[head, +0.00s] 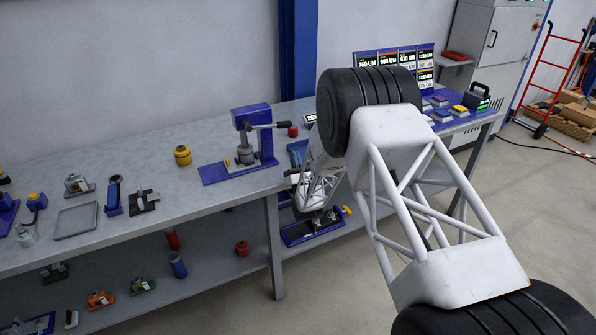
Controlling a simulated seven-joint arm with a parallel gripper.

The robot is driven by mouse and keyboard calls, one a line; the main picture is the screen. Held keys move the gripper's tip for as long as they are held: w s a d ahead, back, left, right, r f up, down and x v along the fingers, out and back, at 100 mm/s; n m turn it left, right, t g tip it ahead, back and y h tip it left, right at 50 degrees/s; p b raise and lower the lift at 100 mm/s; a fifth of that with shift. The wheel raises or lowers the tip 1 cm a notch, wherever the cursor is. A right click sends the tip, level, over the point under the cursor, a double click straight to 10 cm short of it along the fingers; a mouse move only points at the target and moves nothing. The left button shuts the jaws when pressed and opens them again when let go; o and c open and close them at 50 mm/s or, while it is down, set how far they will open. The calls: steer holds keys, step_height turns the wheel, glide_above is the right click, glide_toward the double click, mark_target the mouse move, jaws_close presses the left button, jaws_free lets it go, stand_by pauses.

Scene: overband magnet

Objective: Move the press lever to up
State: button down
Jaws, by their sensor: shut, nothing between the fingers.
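The press (252,124) is blue and stands on a blue base plate on the grey workbench, left of my arm. Its lever (268,126) is a thin grey bar with a dark handle, sticking out to the right from the press head, roughly level in the picture. A grey cylinder sits under the head. My gripper (291,173) shows small and dark at the bench's front edge, right of and below the press. It is shut, empty and apart from the lever. My arm's white links partly hide it, so its fingers are hard to make out.
A yellow cylinder (182,155) stands left of the press, and a red one (292,130) stands close to the lever's handle. Several clamps and a grey tray (76,220) lie further left. The lower shelf (215,268) holds small parts. Display panels (396,66) stand behind my arm.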

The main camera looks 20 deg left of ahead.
steer(key=x, duration=0.8)
steer(key=shift+r, duration=0.25)
steer(key=shift+w+d+r, duration=0.1)
steer(key=shift+r, duration=0.35)
steer(key=shift+w+d+r, duration=0.1)
steer(key=shift+d+r, duration=0.05)
steer(key=shift+r, duration=0.25)
step_height(320, 180, up, 13)
glide_above(291, 127)
steer(key=s+a, duration=0.1)
steer(key=s, duration=0.2)
steer(key=shift+s+a+r, duration=0.25)
steer(key=shift+a+r, duration=0.2)
steer(key=shift+r, duration=0.1)
steer(key=shift+s+a+r, duration=0.25)
steer(key=shift+a+r, duration=0.2)
steer(key=shift+r, duration=0.05)
steer(key=shift+d, duration=0.15)
steer(key=d+f, duration=0.3)
steer(key=d, duration=0.6)
steer(key=s+d+f, duration=0.1)
steer(key=d+f, duration=0.3)
steer(key=d, duration=0.5)
steer(key=shift+s+d+f, duration=0.15)
steer(key=shift+s+f, duration=0.1)
